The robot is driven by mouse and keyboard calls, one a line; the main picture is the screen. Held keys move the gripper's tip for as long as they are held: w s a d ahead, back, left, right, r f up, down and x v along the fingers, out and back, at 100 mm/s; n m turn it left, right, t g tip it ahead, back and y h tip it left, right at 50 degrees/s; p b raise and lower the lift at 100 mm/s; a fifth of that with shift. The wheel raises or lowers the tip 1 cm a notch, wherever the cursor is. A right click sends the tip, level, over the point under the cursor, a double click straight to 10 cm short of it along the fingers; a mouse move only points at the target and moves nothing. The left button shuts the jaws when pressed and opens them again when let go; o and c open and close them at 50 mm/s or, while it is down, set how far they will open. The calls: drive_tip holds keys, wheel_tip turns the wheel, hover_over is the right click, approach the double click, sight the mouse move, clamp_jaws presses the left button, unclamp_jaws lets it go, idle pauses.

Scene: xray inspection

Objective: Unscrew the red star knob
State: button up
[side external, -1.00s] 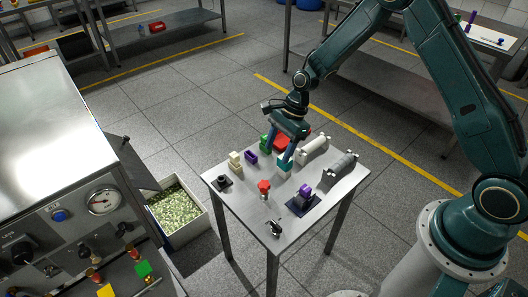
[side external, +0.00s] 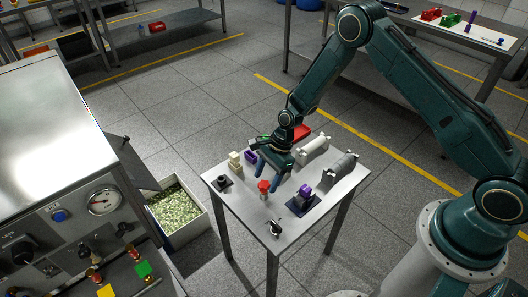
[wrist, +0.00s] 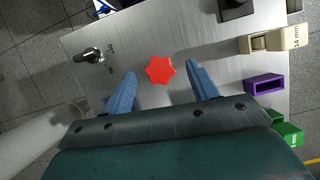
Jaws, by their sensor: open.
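The red star knob (side external: 264,185) stands on a small post on the steel table (side external: 245,205), near its middle. In the wrist view the red star knob (wrist: 159,69) shows from above, a little beyond the fingertips and between their lines. My gripper (side external: 270,182) points down close above and beside the knob in the side view. Its blue fingers also show in the wrist view (wrist: 160,70), spread apart with nothing between them in contact. Whether the fingertips are level with the knob is hard to tell.
A black-and-silver toggle (wrist: 92,55) is left of the knob in the wrist view. A beige block (wrist: 272,40), a purple block (wrist: 264,85) and a green block (wrist: 288,133) stand at the right. A white cylinder (side external: 313,149) and a grey cylinder (side external: 340,166) lie at the table's far right.

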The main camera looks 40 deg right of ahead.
sight(264, 184)
drive_tip(key=shift+x, duration=1.5)
drive_tip(key=c, duration=1.1)
drive_tip(key=shift+c, duration=0.2)
drive_tip(key=shift+r, duration=0.6)
drive_tip(key=shift+r, duration=1.1)
